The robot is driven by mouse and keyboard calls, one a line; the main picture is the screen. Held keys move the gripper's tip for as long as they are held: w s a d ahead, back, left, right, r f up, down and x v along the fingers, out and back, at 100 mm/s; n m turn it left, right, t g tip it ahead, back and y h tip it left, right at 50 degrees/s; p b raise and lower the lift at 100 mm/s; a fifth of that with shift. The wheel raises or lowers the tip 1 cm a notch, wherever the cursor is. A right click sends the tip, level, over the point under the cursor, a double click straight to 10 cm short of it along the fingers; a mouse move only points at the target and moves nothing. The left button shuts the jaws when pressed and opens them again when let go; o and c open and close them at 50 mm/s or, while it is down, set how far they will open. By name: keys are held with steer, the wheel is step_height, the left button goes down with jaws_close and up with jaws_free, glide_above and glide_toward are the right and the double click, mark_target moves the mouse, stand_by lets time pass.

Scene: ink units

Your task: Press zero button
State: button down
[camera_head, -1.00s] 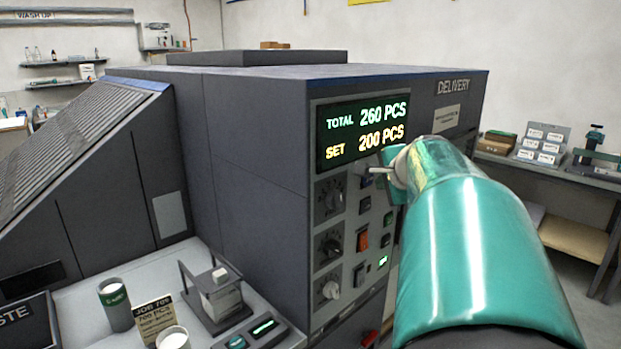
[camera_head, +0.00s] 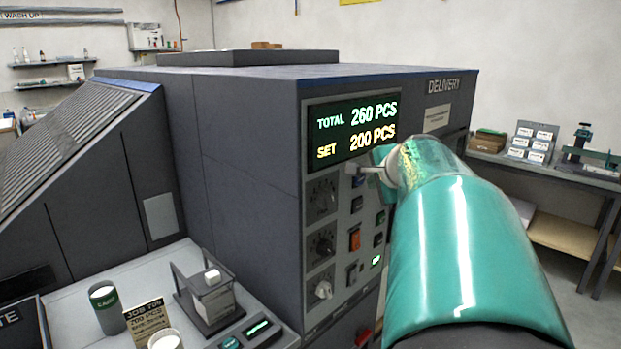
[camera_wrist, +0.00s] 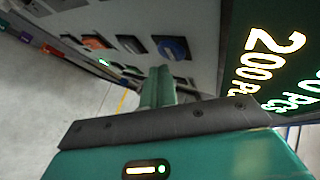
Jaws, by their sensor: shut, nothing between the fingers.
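The control panel's display (camera_head: 352,129) reads TOTAL 260 PCS and SET 200 PCS; its yellow 200 also shows in the wrist view (camera_wrist: 268,55). My gripper (camera_head: 356,169) is shut and empty, just below the display, at the panel's upper buttons. In the wrist view its fingers (camera_wrist: 160,72) point at the panel, close to a blue button (camera_wrist: 173,47). I cannot tell whether they touch the panel. No button label is readable, so I cannot tell which one is zero. My fingers and wrist hide part of the upper button area in the head view.
Below are an orange-red switch (camera_head: 355,239), several dark buttons, a lit green indicator (camera_head: 376,262) and dials (camera_head: 322,244). A light ledge at lower left holds a green can (camera_head: 104,306) and a job card (camera_head: 148,318). A workbench (camera_head: 540,168) stands at right.

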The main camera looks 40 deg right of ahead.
steer(key=shift+w, duration=0.1)
stand_by(0.7)
steer(key=shift+w, duration=0.3)
steer(key=shift+w+a, duration=0.1)
steer(key=shift+w, duration=0.4)
stand_by(0.7)
stand_by(0.4)
steer(key=shift+s, duration=0.9)
steer(key=shift+s+d, duration=0.15)
steer(key=shift+s, duration=1.1)
steer(key=shift+s+d, duration=0.15)
steer(key=shift+s, duration=1.1)
